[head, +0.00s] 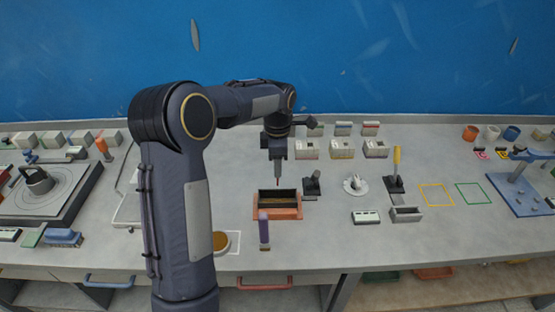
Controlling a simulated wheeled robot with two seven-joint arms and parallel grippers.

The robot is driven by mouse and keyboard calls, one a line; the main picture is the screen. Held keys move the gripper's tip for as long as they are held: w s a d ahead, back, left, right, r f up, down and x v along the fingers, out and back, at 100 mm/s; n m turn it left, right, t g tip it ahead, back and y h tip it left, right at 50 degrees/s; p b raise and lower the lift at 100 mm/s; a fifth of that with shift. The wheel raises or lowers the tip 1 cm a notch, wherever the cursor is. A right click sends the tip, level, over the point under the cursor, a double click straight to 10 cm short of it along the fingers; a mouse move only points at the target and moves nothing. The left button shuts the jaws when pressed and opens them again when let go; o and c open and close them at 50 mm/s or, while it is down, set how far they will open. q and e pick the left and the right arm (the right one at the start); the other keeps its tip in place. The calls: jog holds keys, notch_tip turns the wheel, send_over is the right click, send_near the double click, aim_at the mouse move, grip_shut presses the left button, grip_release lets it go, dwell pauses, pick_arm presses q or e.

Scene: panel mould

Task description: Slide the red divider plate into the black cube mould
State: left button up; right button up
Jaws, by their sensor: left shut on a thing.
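My left gripper (277,176) is shut, pointing down over the middle of the bench. A small thin red piece shows at its fingertips, seen nearly edge-on. It looks like the red divider plate (277,181), though most of it is hidden or too small to make out. Just below in the picture is a dark, open box-like form with a reddish-orange rim (278,213). It may be the black cube mould, but I cannot tell for certain. The plate's tip appears above its back edge, and contact cannot be told. My right gripper is not in view.
A purple-topped upright piece (264,235) stands in front of the box. A dark small tool (312,186) stands close on its right. Pale block moulds (341,149) line the back. A grey tray (406,214) lies right. Yellow (436,195) and green outlined squares are empty.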

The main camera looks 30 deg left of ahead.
pick_arm(q)
jog(key=shift+w, duration=0.15)
jog(key=shift+f+b, duration=0.55)
jog(key=shift+f, duration=0.35)
notch_tip(320, 180, down, 3)
jog(key=shift+f+b, duration=0.15)
jog(key=shift+b, duration=1)
jog(key=shift+f, duration=0.45)
jog(key=shift+f+b, duration=1.9)
jog(key=shift+f, duration=0.85)
jog(key=o, duration=1.1)
